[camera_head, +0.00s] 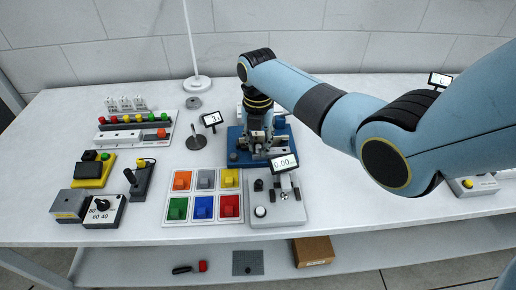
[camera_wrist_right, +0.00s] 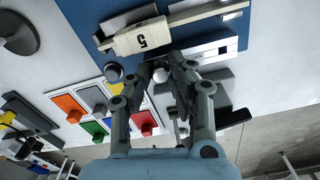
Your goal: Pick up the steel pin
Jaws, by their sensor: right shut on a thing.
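My right gripper (camera_head: 258,143) points down over the blue fixture base (camera_head: 238,157) in the head view. In the right wrist view its two fingertips (camera_wrist_right: 163,66) come together. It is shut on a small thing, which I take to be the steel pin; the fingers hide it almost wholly. The fixture's blue plate (camera_wrist_right: 85,15) also shows in the wrist view, with a cream part marked 5 (camera_wrist_right: 140,38) just beyond the fingertips. My left gripper is not in view.
A grey device with a 0.00 display (camera_head: 284,163) stands in front of the fixture. A tray of coloured blocks (camera_head: 191,222) lies left of it.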

